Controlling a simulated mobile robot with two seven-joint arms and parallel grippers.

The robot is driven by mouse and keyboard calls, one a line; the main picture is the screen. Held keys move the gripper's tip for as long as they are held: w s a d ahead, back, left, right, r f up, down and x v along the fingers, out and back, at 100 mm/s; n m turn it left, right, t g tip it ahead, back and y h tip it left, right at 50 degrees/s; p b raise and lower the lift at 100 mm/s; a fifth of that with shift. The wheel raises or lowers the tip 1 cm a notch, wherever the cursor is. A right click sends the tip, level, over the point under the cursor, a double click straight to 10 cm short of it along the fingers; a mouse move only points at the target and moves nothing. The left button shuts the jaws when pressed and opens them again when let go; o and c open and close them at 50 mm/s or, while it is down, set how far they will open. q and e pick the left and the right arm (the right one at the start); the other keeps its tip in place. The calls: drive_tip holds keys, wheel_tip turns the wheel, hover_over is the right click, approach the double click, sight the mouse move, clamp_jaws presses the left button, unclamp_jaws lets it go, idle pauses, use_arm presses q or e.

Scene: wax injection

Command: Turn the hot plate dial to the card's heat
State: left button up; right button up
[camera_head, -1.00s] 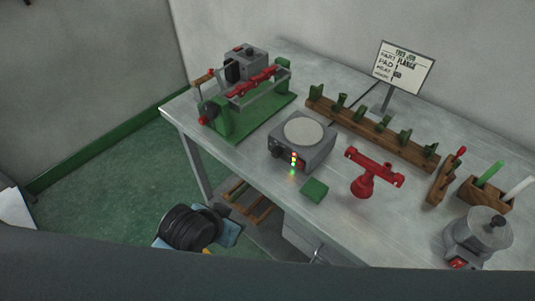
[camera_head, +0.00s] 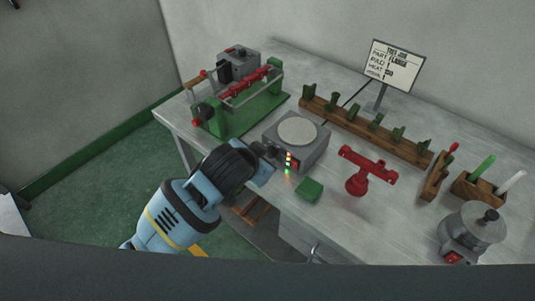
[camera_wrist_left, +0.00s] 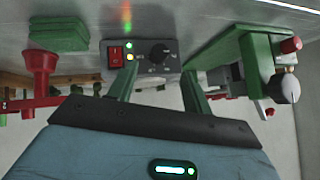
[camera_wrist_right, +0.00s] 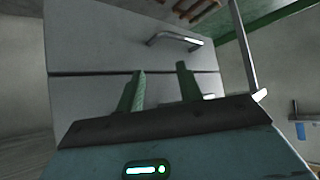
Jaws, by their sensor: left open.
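The grey hot plate (camera_head: 312,151) has a pale round top and stands near the table's front edge. In the left wrist view, its black dial (camera_wrist_left: 161,53) is beside a red switch (camera_wrist_left: 116,56) and small lit lamps. The dial's setting is too small to read. The white card (camera_head: 396,66) stands at the back; its heat line is not legible. My left gripper (camera_wrist_left: 160,82) is open, its green fingers apart and pointing at the hot plate's front, with the dial between them in view; I see no contact. My right gripper (camera_wrist_right: 160,77) is open and empty, facing a drawer front.
A green block (camera_head: 309,190) and a red stand (camera_head: 358,186) are right of the hot plate. A green-based machine (camera_head: 240,119) is left of it. A wooden rack (camera_head: 345,122) runs behind. A grey pot (camera_head: 474,224) stands at the right. Drawers (camera_wrist_right: 115,35) face my right gripper.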

sight(270, 155)
use_arm(q)
drive_tip(key=shift+x, duration=3.65)
drive_tip(key=c, duration=1)
drive_tip(key=shift+f, duration=0.1)
drive_tip(key=shift+s+d+f+m+t+y, duration=0.1)
drive_tip(key=shift+m+t+y, duration=0.3)
drive_tip(key=shift+t+y, duration=0.15)
drive_tip(key=shift+s+d+m+t+y, duration=0.1)
drive_tip(key=shift+m+t+y, duration=0.35)
drive_tip(key=shift+y, duration=0.1)
drive_tip(key=shift+d+f+m+t+y, duration=0.1)
drive_tip(key=shift+f+m+t+y, duration=0.05)
drive_tip(key=shift+m+t+y, duration=0.6)
drive_tip(key=shift+t, duration=0.25)
drive_tip(key=o, duration=1)
